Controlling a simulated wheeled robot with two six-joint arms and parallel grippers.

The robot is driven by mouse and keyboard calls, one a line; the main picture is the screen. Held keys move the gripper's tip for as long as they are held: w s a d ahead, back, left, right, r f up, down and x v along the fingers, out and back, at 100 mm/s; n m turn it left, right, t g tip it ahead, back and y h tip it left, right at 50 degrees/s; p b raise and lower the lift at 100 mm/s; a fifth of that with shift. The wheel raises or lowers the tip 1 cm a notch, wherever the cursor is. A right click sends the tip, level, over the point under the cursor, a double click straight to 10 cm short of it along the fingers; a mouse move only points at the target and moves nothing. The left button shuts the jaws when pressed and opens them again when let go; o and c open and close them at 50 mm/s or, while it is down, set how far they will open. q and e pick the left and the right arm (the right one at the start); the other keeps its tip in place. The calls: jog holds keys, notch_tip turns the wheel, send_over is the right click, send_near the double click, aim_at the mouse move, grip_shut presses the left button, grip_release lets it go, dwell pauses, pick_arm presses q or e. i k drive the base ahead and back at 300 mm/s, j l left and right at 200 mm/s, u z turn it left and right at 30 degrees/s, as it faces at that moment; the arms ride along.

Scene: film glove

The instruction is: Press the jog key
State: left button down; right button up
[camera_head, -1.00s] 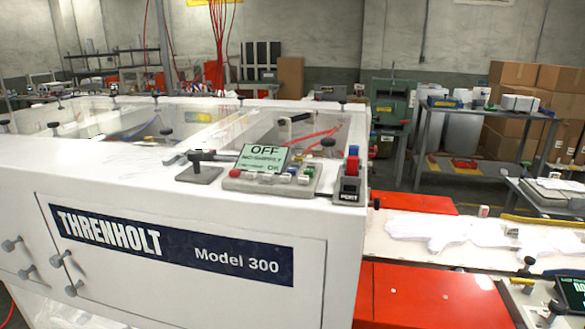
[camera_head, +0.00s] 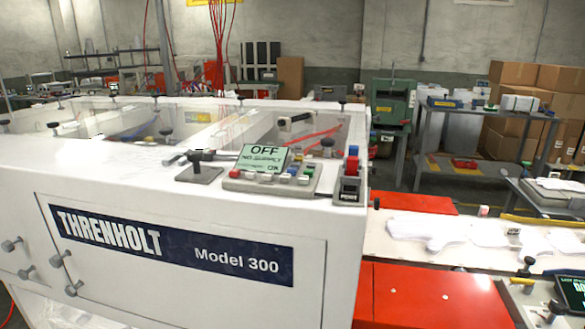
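A grey control panel (camera_head: 270,181) sits on top of the white machine, near its right end. It carries a row of small coloured keys, with a red one (camera_head: 234,174) at the left and white, blue and green ones further right. Its display (camera_head: 262,158) reads OFF, with smaller text below that is hard to read. To its right stands a dark block (camera_head: 349,190) with a pale label and a red and blue column above it. I cannot tell which key is the jog key, as no such label is readable. Neither of my grippers is in view.
The white machine (camera_head: 110,180) reads THRENHOLT Model 300. A black lever on a grey plate (camera_head: 200,172) stands left of the panel. At right, white gloves (camera_head: 430,229) lie on a pale belt beside red covers (camera_head: 425,292). Another dark screen (camera_head: 572,292) is at the right edge.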

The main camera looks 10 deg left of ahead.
aim_at(294, 171)
jog(key=i+l+u, duration=0.2)
jog(key=l, duration=0.3)
jog(key=l+u, duration=0.2)
jog(key=l, duration=0.35)
jog(key=i+l+u, duration=0.2)
jog(key=l, duration=0.35)
jog(key=k, duration=0.1)
